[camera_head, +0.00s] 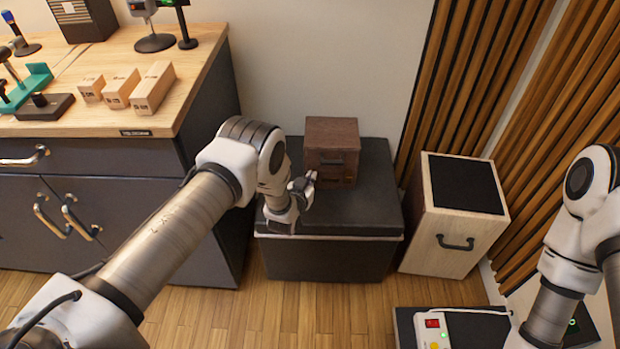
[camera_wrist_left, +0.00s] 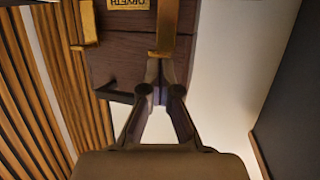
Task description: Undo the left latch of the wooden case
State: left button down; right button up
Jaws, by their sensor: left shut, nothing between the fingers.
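The dark brown wooden case (camera_head: 333,132) sits on a large dark box in the head view. In the left wrist view the case (camera_wrist_left: 125,48) appears upside down, with a brass plate and two brass latches. The case's left latch (camera_wrist_left: 168,28) is the right-hand one in that picture; the other latch (camera_wrist_left: 88,22) is on the left. My left gripper (camera_head: 307,181) is in front of the case's left side. Its fingertips (camera_wrist_left: 161,66) are shut and empty, close to the left latch; contact cannot be told. My right gripper is out of frame.
The dark box (camera_head: 330,262) under the case stands on the wood floor. A pale wooden box (camera_head: 440,243) with a black top is to its right. A workbench (camera_head: 100,125) with wooden blocks is at left. A slatted wall is behind on the right.

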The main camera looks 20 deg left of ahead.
pick_arm(q)
jog(key=shift+s+d+f+b, duration=0.1)
jog(key=shift+s+f+b, duration=0.7)
jog(key=shift+f, duration=0.25)
jog(key=shift+s+d+f, duration=0.1)
jog(key=shift+s+f, duration=0.1)
jog(key=shift+f, duration=0.3)
jog(key=shift+w, duration=0.15)
jog(key=s+d+r+p, duration=0.2)
jog(key=s+p, duration=0.4)
jog(key=shift+s+r, duration=0.15)
jog(key=shift+r, duration=0.1)
